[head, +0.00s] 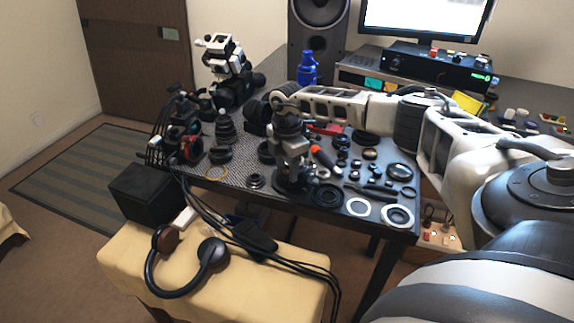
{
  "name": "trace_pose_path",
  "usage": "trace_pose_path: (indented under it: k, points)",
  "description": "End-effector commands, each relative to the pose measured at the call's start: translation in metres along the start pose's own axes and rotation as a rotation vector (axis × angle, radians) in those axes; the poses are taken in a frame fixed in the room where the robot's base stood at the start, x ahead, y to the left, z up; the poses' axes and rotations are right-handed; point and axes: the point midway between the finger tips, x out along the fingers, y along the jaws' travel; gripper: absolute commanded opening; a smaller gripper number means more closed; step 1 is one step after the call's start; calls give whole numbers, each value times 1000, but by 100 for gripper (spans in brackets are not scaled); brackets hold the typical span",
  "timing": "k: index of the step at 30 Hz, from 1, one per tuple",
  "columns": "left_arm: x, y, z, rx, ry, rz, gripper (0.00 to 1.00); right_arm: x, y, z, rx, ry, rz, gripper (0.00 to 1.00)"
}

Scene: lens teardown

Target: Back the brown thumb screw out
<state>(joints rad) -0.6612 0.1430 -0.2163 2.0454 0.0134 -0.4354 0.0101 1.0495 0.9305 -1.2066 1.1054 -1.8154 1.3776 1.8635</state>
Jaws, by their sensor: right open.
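My right arm reaches in from the right across the table, and my right gripper (292,183) points down over the middle of the front part of the table. It is open; I see nothing held between its fingers. I cannot make out the brown thumb screw; it may be too small or hidden behind my gripper. A black device with red parts (187,147) stands upright at the left end of the table, well left of my right gripper. A stepped black lens part (226,128) stands just right of it. My left gripper is not in view.
The dark table (336,213) is crowded with rings and lens parts, including a white ring (397,215) at the front right. An orange-handled tool (323,157) lies beside my gripper. A blue bottle (308,70) stands behind. Headphones (186,265) lie on the yellow-covered bench (282,287) in front.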

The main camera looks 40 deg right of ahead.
Motion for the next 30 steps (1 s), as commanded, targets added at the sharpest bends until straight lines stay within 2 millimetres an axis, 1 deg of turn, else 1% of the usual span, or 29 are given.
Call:
trace_pose_path:
  k: [1, 2, 3, 5, 6, 14, 19, 23, 30]
  points:
    - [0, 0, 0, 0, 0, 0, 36, 0, 0, 0, 0, 0, 0, 40]
    - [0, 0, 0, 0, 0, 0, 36, 0, 0, 0, 0, 0, 0, 32]
    - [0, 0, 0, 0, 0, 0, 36, 0, 0, 0, 0, 0, 0, 21]
    - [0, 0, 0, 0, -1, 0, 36, 0, 0, 0, 0, 0, 0, 4]
    - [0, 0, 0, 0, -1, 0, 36, 0, 0, 0, 0, 0, 0, 0]
    - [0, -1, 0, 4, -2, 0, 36, -1, 0, 0, -15, 0, 0, 0]
    - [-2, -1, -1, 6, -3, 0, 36, -1, 0, 0, -72, 1, 0, 0]
    - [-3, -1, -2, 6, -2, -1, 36, -1, 0, 0, -154, 1, 0, 0]
    - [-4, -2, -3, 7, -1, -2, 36, -1, 0, 0, -365, 1, -1, 0]
